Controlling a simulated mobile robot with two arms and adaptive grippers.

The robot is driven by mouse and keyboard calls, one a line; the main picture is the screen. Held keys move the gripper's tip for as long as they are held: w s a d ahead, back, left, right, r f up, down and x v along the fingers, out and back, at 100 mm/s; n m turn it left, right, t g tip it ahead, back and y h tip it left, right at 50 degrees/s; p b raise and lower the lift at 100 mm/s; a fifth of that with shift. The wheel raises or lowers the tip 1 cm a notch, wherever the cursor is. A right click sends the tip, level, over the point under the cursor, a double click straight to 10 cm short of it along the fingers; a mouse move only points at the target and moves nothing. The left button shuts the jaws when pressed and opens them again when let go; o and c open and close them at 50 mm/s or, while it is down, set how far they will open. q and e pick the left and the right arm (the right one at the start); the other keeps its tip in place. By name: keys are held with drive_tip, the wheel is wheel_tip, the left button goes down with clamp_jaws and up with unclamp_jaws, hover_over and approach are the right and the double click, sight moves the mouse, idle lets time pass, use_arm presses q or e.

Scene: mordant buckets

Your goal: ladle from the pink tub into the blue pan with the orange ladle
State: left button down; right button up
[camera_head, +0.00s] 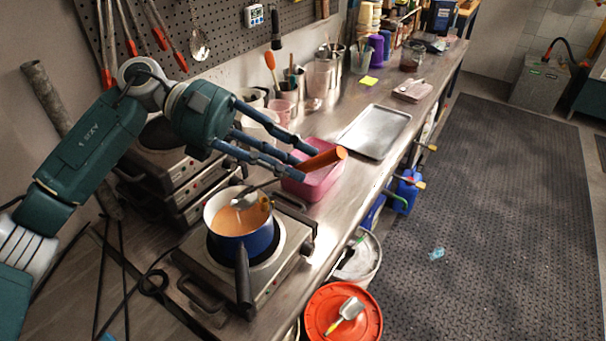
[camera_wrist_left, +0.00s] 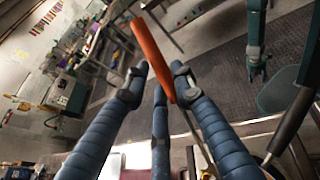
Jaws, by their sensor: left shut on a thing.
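The blue pan (camera_head: 228,246) stands on the front hot plate, its dark handle pointing toward the front. It has a white inside and holds orange-tan liquid. The pink tub (camera_head: 318,188) sits on the bench behind it, to the right, partly hidden by my fingers. My left gripper (camera_head: 308,160) is shut on the orange ladle (camera_head: 324,159) by its handle, above the tub. The ladle's metal bowl (camera_head: 244,201) is at the pan's opening, over or touching the liquid. The left wrist view shows the orange handle (camera_wrist_left: 152,58) between the blue fingers. My right gripper (camera_wrist_left: 258,66) is small there; its jaws are unclear.
A metal tray (camera_head: 374,132) lies behind the tub. Stacked hot plates (camera_head: 170,170) stand left of the pan. Cups and containers line the wall. Below the bench edge are a red-lidded bucket (camera_head: 322,310) with a scoop and a white bucket (camera_head: 362,262).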

use_arm(q)
drive_tip(key=shift+w+a+r+g+h+b, duration=0.2)
drive_tip(key=shift+w+a+r+h+b, duration=0.15)
drive_tip(key=shift+a+r+h+b, duration=0.15)
drive_tip(key=shift+w+a+r+g+h+b, duration=0.2)
drive_tip(key=shift+w+a+r+h+b, duration=0.15)
drive_tip(key=shift+a+r+b, duration=0.2)
drive_tip(key=shift+w+a+r+h+b, duration=0.1)
drive_tip(key=shift+w+a+h+b, duration=0.15)
drive_tip(key=shift+a+b, duration=0.2)
drive_tip(key=shift+w+a+h+b, duration=0.15)
drive_tip(key=shift+a+h+b, duration=0.15)
drive_tip(key=shift+a+b, duration=0.15)
drive_tip(key=w+a+r+n+g+h+b, duration=0.1)
drive_tip(key=w+a+r+h+b, duration=0.1)
drive_tip(key=a+b, duration=0.3)
drive_tip(key=shift+w+a+g+h, duration=0.3)
drive_tip(key=shift+w+a+h, duration=0.35)
drive_tip(key=shift+h, duration=0.15)
drive_tip(key=shift+r+p, duration=0.55)
drive_tip(key=shift+r, duration=1.95)
